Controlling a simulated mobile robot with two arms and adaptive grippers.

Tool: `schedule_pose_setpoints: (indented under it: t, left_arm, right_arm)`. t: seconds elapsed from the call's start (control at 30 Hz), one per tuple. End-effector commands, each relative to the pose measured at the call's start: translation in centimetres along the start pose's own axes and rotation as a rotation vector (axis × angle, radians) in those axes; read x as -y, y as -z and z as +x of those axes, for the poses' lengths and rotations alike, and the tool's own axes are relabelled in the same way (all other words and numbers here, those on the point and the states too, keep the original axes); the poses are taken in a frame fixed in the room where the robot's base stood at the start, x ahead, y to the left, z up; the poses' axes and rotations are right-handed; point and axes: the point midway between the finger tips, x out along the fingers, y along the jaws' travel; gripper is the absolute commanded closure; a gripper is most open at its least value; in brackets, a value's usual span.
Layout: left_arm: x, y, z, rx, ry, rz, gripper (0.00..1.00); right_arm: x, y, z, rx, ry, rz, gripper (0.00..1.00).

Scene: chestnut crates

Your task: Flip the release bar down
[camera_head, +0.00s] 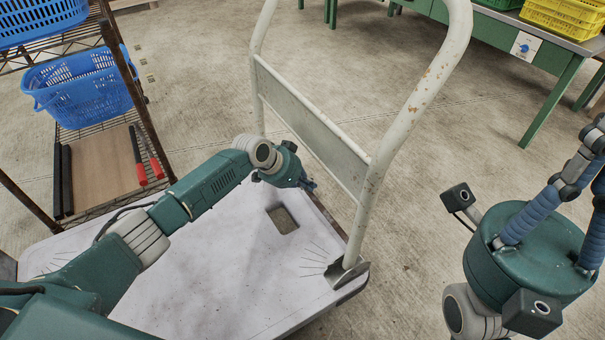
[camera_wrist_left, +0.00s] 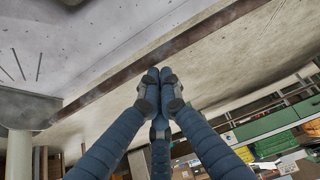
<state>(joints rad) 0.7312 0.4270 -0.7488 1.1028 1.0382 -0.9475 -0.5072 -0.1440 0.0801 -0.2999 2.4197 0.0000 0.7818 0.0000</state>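The platform trolley has a pale, worn deck (camera_head: 230,265) and a tall off-white handle (camera_head: 420,100) with a grey panel (camera_head: 310,125) across it. A dark strip (camera_wrist_left: 190,40) runs along the deck edge below the handle; I cannot tell if it is the release bar. My left gripper (camera_head: 307,184) reaches over the deck to this edge, beside the panel. In the left wrist view its blue fingers (camera_wrist_left: 158,88) are closed together with nothing visible between them, and their tips overlap the strip's lower side. Contact is unclear. My right gripper (camera_head: 590,145) is at the right, its fingers partly cut off.
A wire rack with blue baskets (camera_head: 78,88) stands at the left. A green table (camera_head: 550,55) with yellow crates (camera_head: 565,18) is at the back right. The concrete floor (camera_head: 420,180) beyond the handle is clear. A rectangular cutout (camera_head: 282,219) lies in the deck.

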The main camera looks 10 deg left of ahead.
Motion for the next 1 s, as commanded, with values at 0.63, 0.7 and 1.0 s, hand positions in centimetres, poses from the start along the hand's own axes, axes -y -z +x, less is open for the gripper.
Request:
schedule_pose_setpoints:
  t: [0.63, 0.7, 1.0]
  left_arm:
    - [0.1, -0.2, -2.0, -0.004, 0.000, 0.001, 1.00]
    - [0.1, -0.2, -3.4, -0.003, 0.001, 0.002, 1.00]
    - [0.0, -0.2, -9.5, -0.003, 0.001, 0.001, 1.00]
  right_arm:
    - [0.0, 0.0, -0.1, -0.001, 0.001, 0.000, 1.00]
    - [0.0, 0.0, -0.1, -0.001, 0.001, 0.000, 1.00]
    - [0.0, 0.0, -0.1, -0.001, 0.001, 0.000, 1.00]
